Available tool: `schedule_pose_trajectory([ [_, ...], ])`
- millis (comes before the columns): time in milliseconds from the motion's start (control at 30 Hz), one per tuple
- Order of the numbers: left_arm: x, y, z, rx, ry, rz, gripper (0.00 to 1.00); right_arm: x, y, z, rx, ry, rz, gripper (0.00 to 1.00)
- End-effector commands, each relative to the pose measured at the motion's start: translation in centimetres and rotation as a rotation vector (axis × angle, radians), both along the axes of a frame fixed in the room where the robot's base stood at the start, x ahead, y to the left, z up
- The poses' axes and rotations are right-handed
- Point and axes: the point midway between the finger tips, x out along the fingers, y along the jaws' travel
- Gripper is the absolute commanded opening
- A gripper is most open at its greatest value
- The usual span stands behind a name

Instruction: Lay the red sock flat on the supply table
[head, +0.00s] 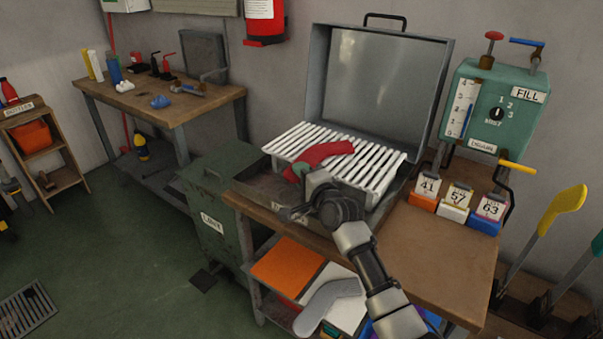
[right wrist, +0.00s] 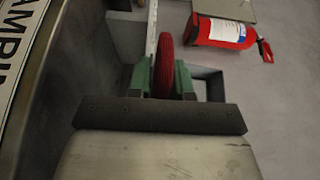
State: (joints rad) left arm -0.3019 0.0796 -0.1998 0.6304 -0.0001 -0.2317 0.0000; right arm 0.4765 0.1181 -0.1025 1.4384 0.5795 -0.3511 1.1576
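The red sock (head: 325,153) is in the head view, on or just above the white slatted rack (head: 372,172) in an open metal case. My right gripper (head: 298,170), with green fingertips, is at the sock's left end. In the right wrist view the red sock (right wrist: 165,66) fills the gap between the green fingers (right wrist: 164,78), which are shut on it. I cannot tell whether the sock touches the slats. No table is clearly marked as the supply table; a wooden table (head: 205,103) stands at the back left. My left gripper is not in view.
The case's raised lid (head: 375,85) stands behind the rack. A green FILL machine (head: 497,105) and numbered boxes (head: 455,205) are at right. A green bin (head: 212,225) stands between the tables. Bottles and small items are on the back-left table. A fire extinguisher (head: 264,20) hangs behind.

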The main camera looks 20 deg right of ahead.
Motion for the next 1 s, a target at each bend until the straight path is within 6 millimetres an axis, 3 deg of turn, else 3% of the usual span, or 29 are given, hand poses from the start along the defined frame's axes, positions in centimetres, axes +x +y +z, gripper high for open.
schedule_pose_trajectory([
  [33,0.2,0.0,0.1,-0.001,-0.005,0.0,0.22,0.0,0.0,0.0,0.0,0.0,0.0,0.28],
  [133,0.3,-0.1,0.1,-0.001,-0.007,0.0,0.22,0.0,0.0,0.0,0.0,0.0,0.0,0.41],
  [467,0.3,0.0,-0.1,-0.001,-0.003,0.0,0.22,0.0,0.0,0.0,0.0,0.0,0.0,0.41],
  [567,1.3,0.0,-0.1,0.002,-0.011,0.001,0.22,0.0,0.0,-0.2,-0.001,-0.001,-0.001,0.41],
  [800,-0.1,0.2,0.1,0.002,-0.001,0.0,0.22,-4.5,-0.8,0.1,0.002,0.001,0.0,0.41],
  [1000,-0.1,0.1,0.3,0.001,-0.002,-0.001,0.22,-8.3,-1.7,0.1,-0.001,0.002,0.0,0.41],
])
